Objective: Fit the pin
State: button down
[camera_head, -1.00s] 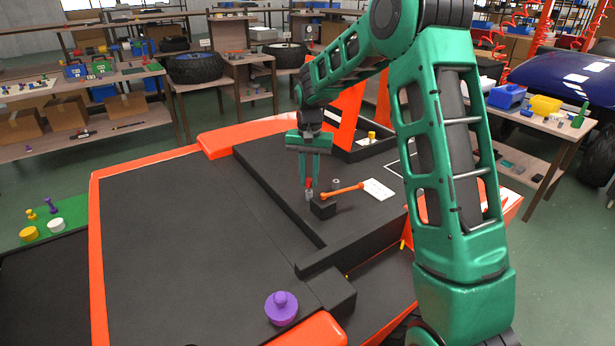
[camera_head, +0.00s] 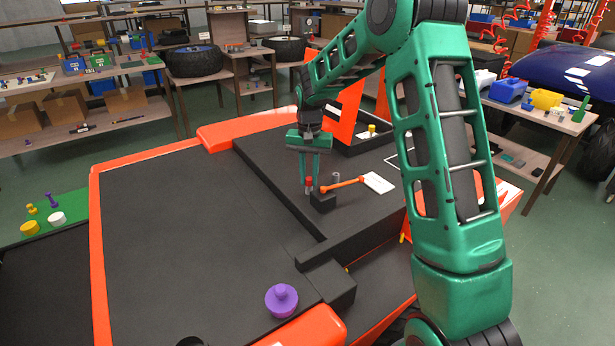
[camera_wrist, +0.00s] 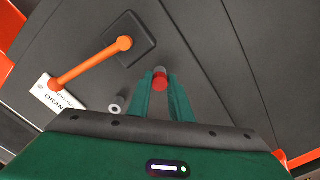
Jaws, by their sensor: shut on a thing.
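My gripper (camera_head: 309,184) hangs over the dark raised deck of the cart. It is shut on a small pin with a red top (camera_wrist: 160,80) and a grey lower part, held between the fingertips. In the head view the pin (camera_head: 309,181) points down, just left of a black block (camera_head: 323,202). I cannot tell whether its lower end touches the deck. A hollow grey cylinder (camera_wrist: 117,104) stands on the deck; it also shows in the head view (camera_head: 336,177).
An orange rod (camera_head: 345,185) runs from the black block to a white label (camera_head: 378,183). An orange upright (camera_head: 347,108) stands behind.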

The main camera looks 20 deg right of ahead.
jog(key=c, duration=1.5)
grip_release()
notch_tip(320, 180, up, 11)
jog(key=shift+f, duration=0.15)
